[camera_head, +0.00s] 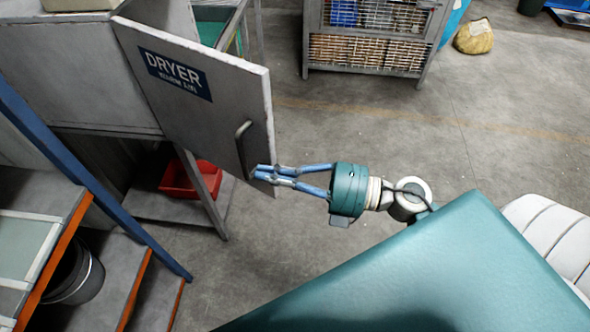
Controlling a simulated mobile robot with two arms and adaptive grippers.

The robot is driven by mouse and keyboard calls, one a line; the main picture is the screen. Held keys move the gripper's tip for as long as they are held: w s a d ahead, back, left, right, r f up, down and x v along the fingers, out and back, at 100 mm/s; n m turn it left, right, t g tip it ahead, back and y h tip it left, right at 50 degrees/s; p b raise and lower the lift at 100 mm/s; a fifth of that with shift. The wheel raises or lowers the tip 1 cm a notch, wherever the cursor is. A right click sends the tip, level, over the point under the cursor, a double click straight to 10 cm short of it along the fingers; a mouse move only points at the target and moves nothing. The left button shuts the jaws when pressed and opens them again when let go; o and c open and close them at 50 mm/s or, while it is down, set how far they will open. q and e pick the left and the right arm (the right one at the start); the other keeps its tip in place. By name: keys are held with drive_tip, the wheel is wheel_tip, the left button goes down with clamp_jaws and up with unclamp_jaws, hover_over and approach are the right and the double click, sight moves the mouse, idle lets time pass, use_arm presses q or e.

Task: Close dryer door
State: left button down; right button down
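The dryer door (215,115) is a grey panel with a dark blue DRYER label (175,73). It stands open, swung out from the grey dryer body (75,75) at the upper left. A curved grey handle (241,148) is on its lower right part. My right gripper (256,173) has a teal wrist and blue fingers. My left gripper is not in view.
A red bin (190,180) sits on a low shelf under the dryer. Blue-framed steps (125,287) and a black bucket (78,275) are at the lower left. A wire cage cart (372,38) stands at the back. The floor (480,120) at right is mostly clear.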

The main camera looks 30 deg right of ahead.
sight(272, 160)
drive_tip(key=shift+w+d+p, duration=0.35)
drive_tip(key=shift+w+d, duration=0.2)
drive_tip(key=shift+w, duration=0.3)
drive_tip(key=shift+w+d+p, duration=0.35)
drive_tip(key=shift+w+d, duration=0.15)
drive_tip(key=shift+w, duration=0.3)
